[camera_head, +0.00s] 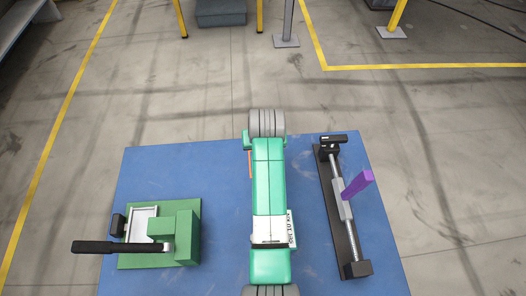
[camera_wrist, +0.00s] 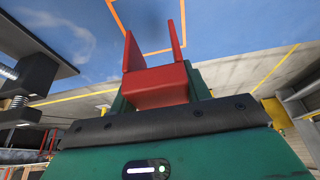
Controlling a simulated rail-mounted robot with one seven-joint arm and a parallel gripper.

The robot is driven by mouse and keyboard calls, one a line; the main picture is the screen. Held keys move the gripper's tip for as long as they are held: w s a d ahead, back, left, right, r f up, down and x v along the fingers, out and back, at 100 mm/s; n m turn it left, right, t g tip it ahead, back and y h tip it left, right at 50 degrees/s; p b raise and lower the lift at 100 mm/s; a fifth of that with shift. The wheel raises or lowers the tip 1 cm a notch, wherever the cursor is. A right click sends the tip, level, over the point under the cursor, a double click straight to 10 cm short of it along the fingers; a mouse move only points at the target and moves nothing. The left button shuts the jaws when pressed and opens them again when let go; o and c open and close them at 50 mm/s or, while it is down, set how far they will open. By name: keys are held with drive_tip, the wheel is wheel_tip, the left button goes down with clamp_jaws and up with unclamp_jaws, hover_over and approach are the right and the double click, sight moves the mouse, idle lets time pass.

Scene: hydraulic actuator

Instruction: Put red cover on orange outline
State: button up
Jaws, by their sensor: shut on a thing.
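The red cover (camera_wrist: 162,88) is a U-shaped piece with two upright prongs, seen in the middle of the wrist view. My gripper (camera_wrist: 158,80) is shut on it, with dark green fingers on either side of its base. The prongs point toward the blue table. The orange outline (camera_wrist: 119,21) is drawn on the blue surface at the top of the wrist view, beyond the prongs and apart from the base of the cover. In the head view my arm hides the cover and gripper; only a thin strip of the orange outline (camera_head: 250,165) shows beside the arm.
A green fixture (camera_head: 185,220) with a black lever (camera_head: 110,247) stands on the left of the blue table (camera_head: 165,165). On the right lies a black-based screw mechanism (camera_head: 335,190) with a purple block (camera_head: 357,187). Bare table lies between the green fixture and my arm.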

wheel_tip(320, 180, down, 3)
drive_tip(key=shift+f+b, duration=0.2)
drive_tip(key=shift+b, duration=0.1)
drive_tip(key=shift+s+f, duration=0.1)
drive_tip(key=shift+f, duration=0.1)
drive_tip(key=o, duration=1)
drive_tip(key=p+v, duration=0.3)
drive_tip(key=v, duration=0.9)
drive_tip(key=shift+r+p, duration=0.25)
drive_tip(key=shift+p, duration=0.1)
